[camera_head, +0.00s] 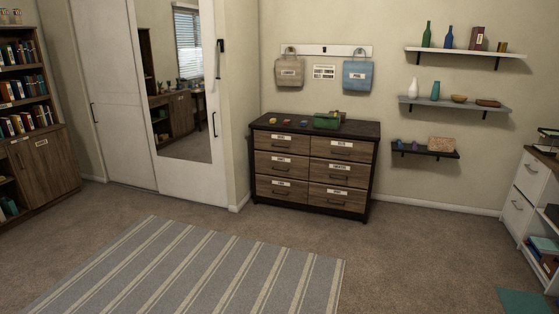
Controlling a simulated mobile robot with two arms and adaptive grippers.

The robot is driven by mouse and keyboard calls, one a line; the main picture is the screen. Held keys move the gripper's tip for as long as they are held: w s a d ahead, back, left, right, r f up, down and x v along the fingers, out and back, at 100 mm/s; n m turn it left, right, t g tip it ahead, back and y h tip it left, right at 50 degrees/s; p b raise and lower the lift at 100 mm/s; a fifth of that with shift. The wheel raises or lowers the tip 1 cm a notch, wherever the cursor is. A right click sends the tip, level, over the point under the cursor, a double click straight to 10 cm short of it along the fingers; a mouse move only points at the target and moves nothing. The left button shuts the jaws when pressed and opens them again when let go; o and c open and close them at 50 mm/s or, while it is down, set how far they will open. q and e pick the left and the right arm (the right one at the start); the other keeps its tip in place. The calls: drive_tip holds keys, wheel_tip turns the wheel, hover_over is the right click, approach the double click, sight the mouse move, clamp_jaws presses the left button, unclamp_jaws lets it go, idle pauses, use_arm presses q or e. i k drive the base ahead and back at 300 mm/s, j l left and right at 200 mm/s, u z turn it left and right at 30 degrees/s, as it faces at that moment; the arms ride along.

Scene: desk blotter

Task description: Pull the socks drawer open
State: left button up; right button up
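A dark-framed wooden dresser (370,185) stands against the back wall, right of the mirrored sliding door. It has two columns of drawers, each with a dark handle and a white label. The top left drawer (265,142), top right drawer (325,152), middle left drawer (265,164) and middle right drawer (320,174) look shut, as do the two bottom drawers. The labels are too small to read, so I cannot tell which one is the socks drawer. Neither of my grippers is in view.
A green box (326,121) and small coloured items lie on the dresser top. A striped rug (200,265) covers the floor in front, and the carpet between is clear. A bookcase (50,165) stands left, a white cabinet (526,195) right. Wall shelves (455,106) hang right of the dresser.

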sight(275, 141)
drive_tip(key=i, duration=2.25)
